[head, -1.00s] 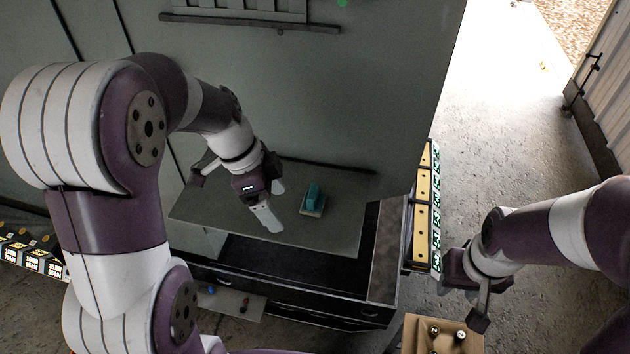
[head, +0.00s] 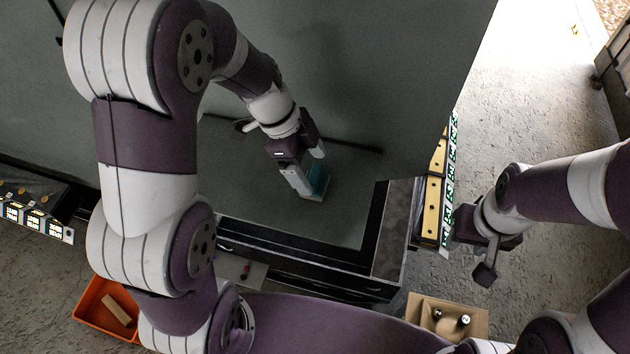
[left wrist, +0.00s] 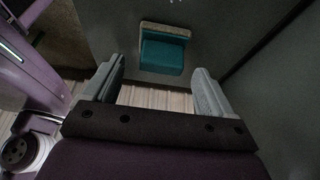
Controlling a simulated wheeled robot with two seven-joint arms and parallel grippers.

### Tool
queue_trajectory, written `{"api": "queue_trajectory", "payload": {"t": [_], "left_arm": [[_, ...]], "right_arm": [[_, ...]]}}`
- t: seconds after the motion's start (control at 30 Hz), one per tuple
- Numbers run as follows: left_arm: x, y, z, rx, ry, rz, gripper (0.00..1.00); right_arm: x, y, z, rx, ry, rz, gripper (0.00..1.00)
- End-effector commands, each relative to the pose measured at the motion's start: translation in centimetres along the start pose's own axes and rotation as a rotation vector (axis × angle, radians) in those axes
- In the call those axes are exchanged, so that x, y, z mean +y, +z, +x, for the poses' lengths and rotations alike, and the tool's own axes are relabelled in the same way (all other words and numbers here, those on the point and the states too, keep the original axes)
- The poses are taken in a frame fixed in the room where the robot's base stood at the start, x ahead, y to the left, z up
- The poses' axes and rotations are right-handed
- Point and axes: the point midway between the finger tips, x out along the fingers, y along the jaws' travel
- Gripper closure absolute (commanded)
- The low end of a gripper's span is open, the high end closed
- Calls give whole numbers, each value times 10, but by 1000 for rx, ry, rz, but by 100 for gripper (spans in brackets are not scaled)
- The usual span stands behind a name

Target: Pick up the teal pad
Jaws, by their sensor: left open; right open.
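The teal pad (head: 319,181) is a small teal block with a beige-grey strip along one side. It lies on the grey panel surface (head: 240,165). In the left wrist view the pad (left wrist: 162,55) appears ahead of the open fingers, roughly centred, with nothing gripping it. My left gripper (head: 308,172) is open and close to the pad; in the head view its fingers partly cover the pad. It also shows in the left wrist view (left wrist: 157,88). Whether a finger touches the pad cannot be told. My right gripper (head: 484,252) is open and empty, off to the right.
A dark frame edge (head: 300,256) borders the panel at the front. A yellow strip (head: 431,208) with green-marked labels runs along the right. A tan box (head: 420,306) with small knobs stands at the lower right. An orange bin (head: 88,306) is at the lower left.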

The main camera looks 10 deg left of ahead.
Motion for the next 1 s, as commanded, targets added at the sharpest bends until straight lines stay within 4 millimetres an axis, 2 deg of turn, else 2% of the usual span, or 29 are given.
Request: {"api": "queue_trajectory", "payload": {"t": [0.03,0.07,0.1,0.2,0.4,0.43,0.6,1.0], "left_arm": [[2,-2,4,1,9,-3,15],[2,-2,10,0,9,-2,15],[1,-1,19,1,6,0,15],[1,0,30,0,3,0,15],[0,0,33,0,1,0,15],[0,0,33,0,1,0,18],[0,1,33,0,1,0,71],[0,-2,27,0,-2,2,71]], "right_arm": [[0,-2,-14,0,0,0,57],[0,-2,-16,1,0,0,57],[0,-2,-14,1,0,0,57],[0,-2,-16,0,0,0,57],[0,-2,-14,0,0,0,57],[0,-2,-14,0,0,0,57],[0,-2,-14,0,0,0,57],[0,-1,-10,0,0,0,57]]}}
